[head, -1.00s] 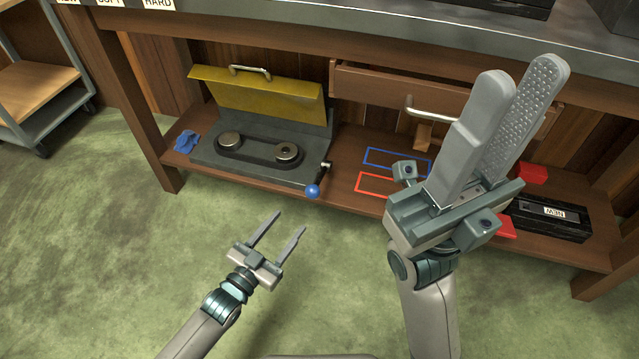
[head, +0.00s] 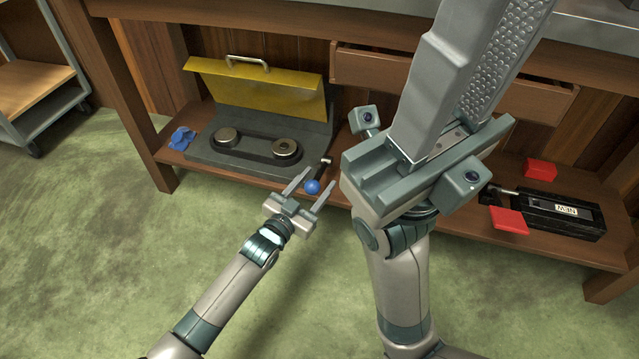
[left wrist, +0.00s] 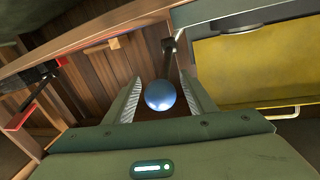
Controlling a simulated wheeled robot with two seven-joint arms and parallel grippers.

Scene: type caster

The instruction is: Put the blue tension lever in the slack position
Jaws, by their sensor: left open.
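The tension lever has a blue ball knob (head: 312,187) on a dark arm at the right end of the grey machine (head: 215,161). The machine's yellow cover (head: 255,98) is raised, showing a dark belt around two round pulleys. My left gripper (head: 309,184) is open, with its fingers on either side of the blue knob as seen from the head. In the left wrist view the blue knob (left wrist: 160,95) lies between the two fingertips, with gaps showing. My right gripper (head: 478,60) is large in the foreground, close to the head camera; its fingertips run out of the picture.
The machine sits on a low brown shelf (head: 440,222) under a bench. A blue cloth (head: 182,138) lies at its left. A drawer (head: 380,73) is above.

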